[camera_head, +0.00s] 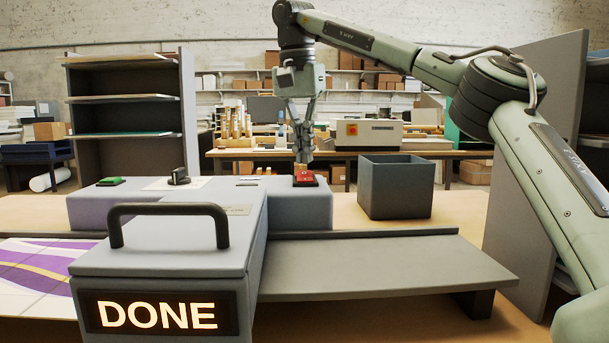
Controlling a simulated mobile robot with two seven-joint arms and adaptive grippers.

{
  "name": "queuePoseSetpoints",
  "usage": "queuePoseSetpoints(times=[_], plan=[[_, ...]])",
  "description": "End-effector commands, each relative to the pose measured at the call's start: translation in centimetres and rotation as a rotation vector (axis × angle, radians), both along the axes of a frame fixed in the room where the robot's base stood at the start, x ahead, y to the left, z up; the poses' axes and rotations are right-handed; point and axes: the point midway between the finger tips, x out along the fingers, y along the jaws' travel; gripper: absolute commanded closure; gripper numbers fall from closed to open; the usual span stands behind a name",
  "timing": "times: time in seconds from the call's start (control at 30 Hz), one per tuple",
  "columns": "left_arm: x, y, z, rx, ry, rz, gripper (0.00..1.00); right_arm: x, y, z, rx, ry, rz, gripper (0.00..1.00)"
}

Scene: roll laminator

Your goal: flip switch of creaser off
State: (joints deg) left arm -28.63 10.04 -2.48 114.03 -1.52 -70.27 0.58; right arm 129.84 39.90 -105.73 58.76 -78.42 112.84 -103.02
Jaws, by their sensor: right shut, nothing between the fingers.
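The creaser (300,212) is a grey machine on the table, with a box at its front that has a black handle and a lit "DONE" sign (160,314). A red switch (306,178) sits on its top at the right. A green button (111,181) and a black knob (178,176) sit on its top at the left. My right gripper (302,166) is shut and empty, pointing down with its fingertips at the red switch. I cannot tell whether they touch it. The fingers hide part of the switch. My left gripper is out of view.
An open dark grey bin (396,190) stands just right of the creaser. A grey feed board (385,266) extends to the right in front. A purple and white printed sheet (35,275) lies at the left. Shelving and a tall panel stand behind and at the right.

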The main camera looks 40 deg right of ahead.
Motion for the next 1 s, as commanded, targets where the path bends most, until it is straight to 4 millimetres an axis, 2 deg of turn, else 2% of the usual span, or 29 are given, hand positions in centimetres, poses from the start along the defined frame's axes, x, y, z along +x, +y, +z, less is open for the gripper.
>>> queuePoseSetpoints(times=[1.0], plan=[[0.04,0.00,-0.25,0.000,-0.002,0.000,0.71,0.01,0.01,-0.60,0.000,0.000,0.000,1.00]])
